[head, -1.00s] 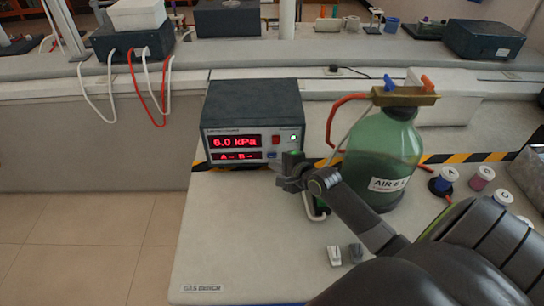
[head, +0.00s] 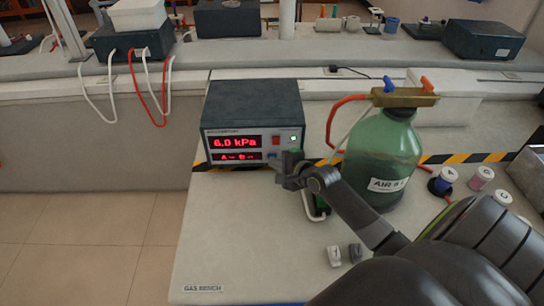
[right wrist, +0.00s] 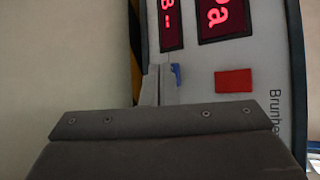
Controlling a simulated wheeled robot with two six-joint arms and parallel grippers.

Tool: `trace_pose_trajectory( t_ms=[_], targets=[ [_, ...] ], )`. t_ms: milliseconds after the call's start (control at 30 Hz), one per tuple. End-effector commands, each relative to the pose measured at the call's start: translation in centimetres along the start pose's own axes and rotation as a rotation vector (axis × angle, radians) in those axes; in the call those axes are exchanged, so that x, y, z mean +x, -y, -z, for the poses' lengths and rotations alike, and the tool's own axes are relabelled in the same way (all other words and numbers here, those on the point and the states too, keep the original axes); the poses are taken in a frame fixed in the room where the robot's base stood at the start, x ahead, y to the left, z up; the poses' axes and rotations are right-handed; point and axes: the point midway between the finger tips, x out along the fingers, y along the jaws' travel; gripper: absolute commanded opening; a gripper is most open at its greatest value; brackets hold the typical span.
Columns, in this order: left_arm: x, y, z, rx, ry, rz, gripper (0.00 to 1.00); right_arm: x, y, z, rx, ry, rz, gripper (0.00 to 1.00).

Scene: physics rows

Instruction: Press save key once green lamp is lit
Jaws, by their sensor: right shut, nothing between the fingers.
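The gauge box (head: 253,105) stands on the bench with a lit red display (head: 235,142) reading 6.0 kPa. A red key (head: 276,140) sits right of the display and also shows in the right wrist view (right wrist: 233,80). A small lamp (head: 293,138) right of it looks pale green. A blue key (right wrist: 176,75) sits below the red one; no save label is readable. My right gripper (head: 278,164) is shut and empty, its tips close to the panel by the blue key; in the right wrist view its tips (right wrist: 152,85) are beside that key. I cannot tell whether they touch.
A green bottle (head: 382,158) with a brass valve block stands right of the box, with a red hose. Two small grey pieces (head: 345,254) lie on the bench front. Small labelled pots (head: 443,181) stand at the right.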

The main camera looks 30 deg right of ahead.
Motion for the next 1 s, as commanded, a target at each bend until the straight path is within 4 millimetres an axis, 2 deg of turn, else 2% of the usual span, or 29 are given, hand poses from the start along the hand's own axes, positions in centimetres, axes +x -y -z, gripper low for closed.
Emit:
trace_pose_trajectory(
  t_ms=[1000],
  targets=[
    [-0.11, 0.03, 0.03, 0.0, -0.001, 0.0, 0.3, 0.68, 0.53, 0.52, -0.002, -0.001, 0.001, 0.0]
  ],
)
